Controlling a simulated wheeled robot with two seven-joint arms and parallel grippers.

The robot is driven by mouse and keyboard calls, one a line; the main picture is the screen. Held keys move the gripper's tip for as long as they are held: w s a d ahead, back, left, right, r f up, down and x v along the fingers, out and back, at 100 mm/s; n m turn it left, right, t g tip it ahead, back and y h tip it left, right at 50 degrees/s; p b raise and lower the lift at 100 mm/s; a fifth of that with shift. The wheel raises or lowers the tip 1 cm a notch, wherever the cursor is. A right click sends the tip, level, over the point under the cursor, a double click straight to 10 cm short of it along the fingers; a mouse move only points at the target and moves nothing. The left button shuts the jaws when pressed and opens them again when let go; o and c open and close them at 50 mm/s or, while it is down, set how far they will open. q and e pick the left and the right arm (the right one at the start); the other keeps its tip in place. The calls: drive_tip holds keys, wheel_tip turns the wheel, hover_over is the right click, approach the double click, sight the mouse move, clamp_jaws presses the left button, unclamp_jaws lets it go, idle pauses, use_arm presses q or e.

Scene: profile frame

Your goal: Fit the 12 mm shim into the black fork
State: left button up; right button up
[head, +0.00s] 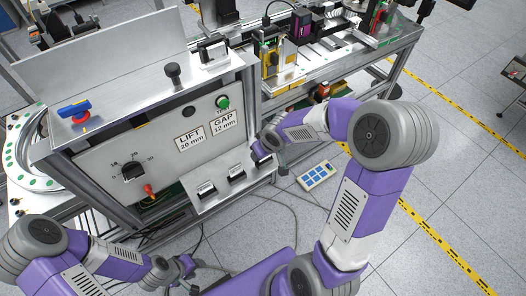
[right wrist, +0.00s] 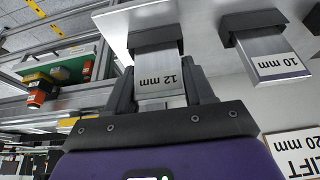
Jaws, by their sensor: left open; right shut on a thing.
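The 12 mm shim (right wrist: 160,78) is a flat metal bar with a printed label in the right wrist view. My right gripper (right wrist: 163,92) is shut on it, one finger on each side. The shim's far end is at a black holder (right wrist: 155,38) on a pale plate. In the head view the right gripper (head: 259,157) is at the right end of the sloped shim shelf (head: 218,193). A black bracket-like piece (head: 211,48) on the cabinet top may be the black fork; its slot is unclear. My left gripper (head: 186,270) is open and empty, low at the left.
A 10 mm shim (right wrist: 277,62) sits in the neighbouring holder. The cabinet front (head: 165,140) carries LIFT 20 mm and GAP 12 mm labels (head: 222,121), a green button (head: 223,102) and a black dial (head: 133,172). A black knob (head: 173,74) stands on top. Cables lie below.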

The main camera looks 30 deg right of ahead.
drive_tip(key=o, duration=1.1)
drive_tip(key=shift+p, duration=0.3)
drive_tip(key=v, duration=0.2)
drive_tip(key=p+v, duration=0.1)
drive_tip(key=v, duration=0.4)
drive_tip(key=shift+a+r+p, duration=0.25)
drive_tip(key=shift+r+p, duration=0.05)
drive_tip(key=shift+s+f, duration=0.1)
